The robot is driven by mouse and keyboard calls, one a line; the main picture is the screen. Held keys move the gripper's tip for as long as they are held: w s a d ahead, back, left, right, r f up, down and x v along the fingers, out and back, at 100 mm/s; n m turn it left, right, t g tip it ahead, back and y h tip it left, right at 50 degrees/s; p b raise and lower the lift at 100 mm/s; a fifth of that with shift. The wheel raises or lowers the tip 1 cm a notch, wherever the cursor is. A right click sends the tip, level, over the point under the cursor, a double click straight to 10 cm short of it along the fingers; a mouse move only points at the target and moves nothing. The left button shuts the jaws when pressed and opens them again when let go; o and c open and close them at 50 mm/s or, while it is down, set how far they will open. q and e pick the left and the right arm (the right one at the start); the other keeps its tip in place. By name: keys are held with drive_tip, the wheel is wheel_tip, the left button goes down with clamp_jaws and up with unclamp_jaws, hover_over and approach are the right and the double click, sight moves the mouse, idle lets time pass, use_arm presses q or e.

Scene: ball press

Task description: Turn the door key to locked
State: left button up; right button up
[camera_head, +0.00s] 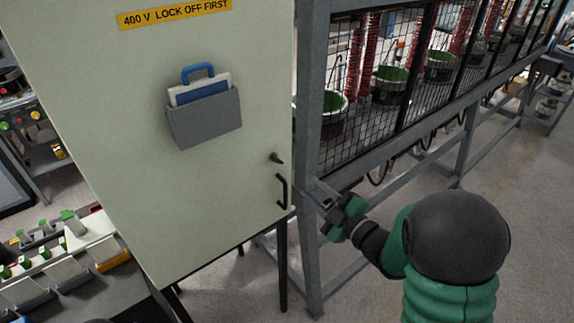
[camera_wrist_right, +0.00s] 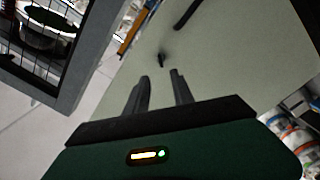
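The cabinet door (camera_head: 225,190) is pale grey-green and looks shut. A small black key (camera_head: 276,158) sticks out near its right edge, just above a black pull handle (camera_head: 282,190). My right gripper (camera_head: 316,192) is to the right of the handle and lower than the key, in front of the fence post. In the right wrist view the two fingers (camera_wrist_right: 159,76) are apart with nothing between them. The key (camera_wrist_right: 161,59) shows just beyond the fingertips, apart from them. The handle (camera_wrist_right: 187,14) is farther up. My left gripper is not in view.
A grey pocket (camera_head: 205,120) with a blue-handled clipboard hangs on the door, below a yellow label (camera_head: 175,12). A grey fence post (camera_head: 311,130) and mesh stand close to the right of the cabinet. A bench with bins (camera_head: 85,235) is at lower left.

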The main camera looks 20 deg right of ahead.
sight(280, 163)
drive_tip(key=p+x, duration=0.3)
drive_tip(key=x, duration=1)
drive_tip(key=shift+w+a, duration=0.15)
clamp_jaws()
drive_tip(key=shift+f, duration=0.1)
